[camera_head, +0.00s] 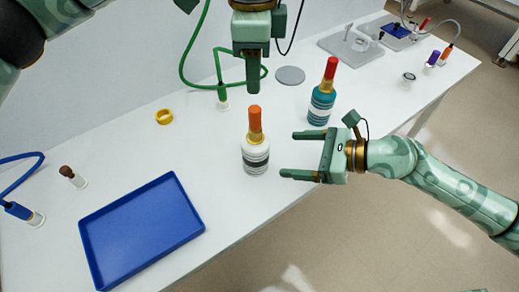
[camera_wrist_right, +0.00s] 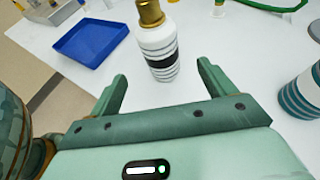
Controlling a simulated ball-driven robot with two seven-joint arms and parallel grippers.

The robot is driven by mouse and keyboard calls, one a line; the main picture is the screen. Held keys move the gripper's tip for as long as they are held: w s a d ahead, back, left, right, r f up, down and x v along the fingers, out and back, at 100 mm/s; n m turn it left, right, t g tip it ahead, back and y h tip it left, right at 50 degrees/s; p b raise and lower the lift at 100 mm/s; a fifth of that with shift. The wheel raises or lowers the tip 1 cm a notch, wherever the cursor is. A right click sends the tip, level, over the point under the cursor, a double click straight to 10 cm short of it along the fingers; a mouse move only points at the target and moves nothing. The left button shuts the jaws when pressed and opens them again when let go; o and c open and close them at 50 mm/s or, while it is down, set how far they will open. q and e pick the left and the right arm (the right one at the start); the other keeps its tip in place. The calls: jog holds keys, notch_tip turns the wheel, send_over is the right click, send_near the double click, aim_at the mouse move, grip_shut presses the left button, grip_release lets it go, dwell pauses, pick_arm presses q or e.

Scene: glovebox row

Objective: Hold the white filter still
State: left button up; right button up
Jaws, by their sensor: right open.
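The white filter (camera_head: 256,160) stands upright on the white table, a banded white cylinder with a gold neck and an orange top. It also shows in the right wrist view (camera_wrist_right: 156,42), ahead of the fingertips, its top cut off. My right gripper (camera_head: 297,154) is open and empty, to the right of the filter, its two fingers pointing at it with a gap between. My left gripper (camera_head: 253,84) points down above and behind the filter's orange top. Its fingers overlap from this side, so I cannot tell how far apart they are.
A teal filter (camera_head: 321,105) with a red top stands behind my right gripper. A blue tray (camera_head: 140,232) lies at the front left. A yellow ring (camera_head: 164,116), a grey disc (camera_head: 290,75) and a green hose (camera_head: 184,60) are further back. The table's front edge is close.

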aim_at(257, 152)
jog(key=x, duration=1)
jog(key=shift+w+a+f, duration=0.15)
jog(key=shift+w+a, duration=0.05)
jog(key=shift+a, duration=0.05)
jog(key=c, duration=1.2)
